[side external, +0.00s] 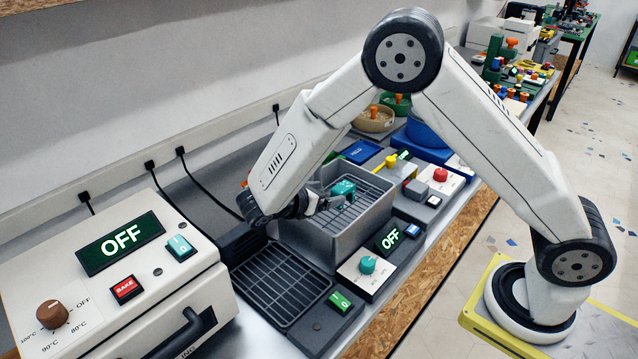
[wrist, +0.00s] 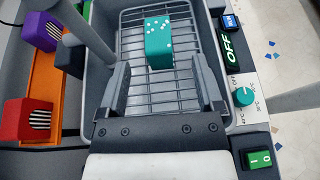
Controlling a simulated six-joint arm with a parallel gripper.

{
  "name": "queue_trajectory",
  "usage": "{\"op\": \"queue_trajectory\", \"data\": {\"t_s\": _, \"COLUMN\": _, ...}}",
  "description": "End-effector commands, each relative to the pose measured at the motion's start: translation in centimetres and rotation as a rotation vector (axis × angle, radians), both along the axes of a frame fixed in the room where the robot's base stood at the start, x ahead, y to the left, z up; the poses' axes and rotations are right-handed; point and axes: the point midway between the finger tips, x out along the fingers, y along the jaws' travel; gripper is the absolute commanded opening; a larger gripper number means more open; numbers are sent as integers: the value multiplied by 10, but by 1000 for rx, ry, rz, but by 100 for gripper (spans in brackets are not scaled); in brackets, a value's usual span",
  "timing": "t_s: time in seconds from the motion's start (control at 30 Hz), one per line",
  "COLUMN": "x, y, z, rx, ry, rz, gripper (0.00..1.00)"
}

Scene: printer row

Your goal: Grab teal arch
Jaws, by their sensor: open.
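The teal arch (wrist: 159,47) is a teal block with white dots on its upper face. It lies on the wire rack inside the grey basket, toward the far end in the wrist view. Its arch shape cannot be made out. It also shows in the side view (side external: 344,188), partly behind my gripper. My gripper (wrist: 156,66) is open and empty, with its fingers reaching into the basket. The block is just beyond the fingertips and lies between their lines, with no clear contact. In the side view my gripper (side external: 326,204) comes in from the left.
The grey basket (side external: 345,241) has raised walls around the rack. A control panel with a teal knob (side external: 367,264) and an OFF display (side external: 389,238) stands beside it. A black grate (side external: 281,285) lies in front. An orange tray (wrist: 45,75) holds red and purple blocks.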

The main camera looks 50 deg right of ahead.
Motion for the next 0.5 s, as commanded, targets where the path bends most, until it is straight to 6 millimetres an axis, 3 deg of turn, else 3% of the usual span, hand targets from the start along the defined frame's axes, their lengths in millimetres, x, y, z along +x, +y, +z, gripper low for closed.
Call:
{"op": "queue_trajectory", "data": {"t_s": 0.3, "x": -1, "y": -21, "z": -8, "rx": 0, "ry": 1, "rz": -3, "gripper": 85}}
{"op": "queue_trajectory", "data": {"t_s": 0.5, "x": -1, "y": -24, "z": -10, "rx": 1, "ry": 0, "rz": -1, "gripper": 85}}
